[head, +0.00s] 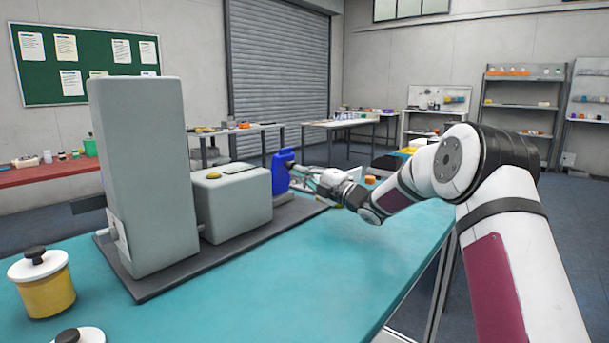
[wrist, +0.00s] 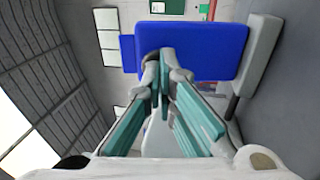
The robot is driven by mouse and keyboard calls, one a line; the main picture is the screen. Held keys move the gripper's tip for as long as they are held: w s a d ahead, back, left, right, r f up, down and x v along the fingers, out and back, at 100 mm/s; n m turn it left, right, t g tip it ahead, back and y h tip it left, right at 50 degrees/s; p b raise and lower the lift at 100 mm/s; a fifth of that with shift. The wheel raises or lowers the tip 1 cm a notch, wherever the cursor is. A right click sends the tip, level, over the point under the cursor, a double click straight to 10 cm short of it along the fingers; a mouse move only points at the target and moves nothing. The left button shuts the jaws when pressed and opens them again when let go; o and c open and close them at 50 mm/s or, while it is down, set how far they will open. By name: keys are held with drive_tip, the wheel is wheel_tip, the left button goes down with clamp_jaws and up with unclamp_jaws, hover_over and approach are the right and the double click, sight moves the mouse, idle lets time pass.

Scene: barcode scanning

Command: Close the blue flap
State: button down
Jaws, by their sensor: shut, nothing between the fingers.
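The blue flap (head: 281,171) stands upright at the far end of the grey machine (head: 232,200) in the head view. In the wrist view the blue flap (wrist: 200,48) fills the upper middle as a flat blue panel. My gripper (head: 297,168) is beside the flap, with its fingertips at or very near it. In the wrist view my gripper (wrist: 167,58) is shut and empty, its tips overlapping the panel's lower left part. I cannot tell whether they touch it.
The machine and a tall grey block (head: 143,180) stand on a dark base plate (head: 140,288) on the teal table (head: 330,270). A yellow jar (head: 45,285) with a white lid stands at the left. An orange-topped object (head: 370,180) is behind my wrist. The table's right front is clear.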

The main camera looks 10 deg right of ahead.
drive_tip(key=shift+w+a+r+g+p, duration=0.2)
drive_tip(key=shift+r+g+p, duration=0.15)
drive_tip(key=shift+p, duration=0.3)
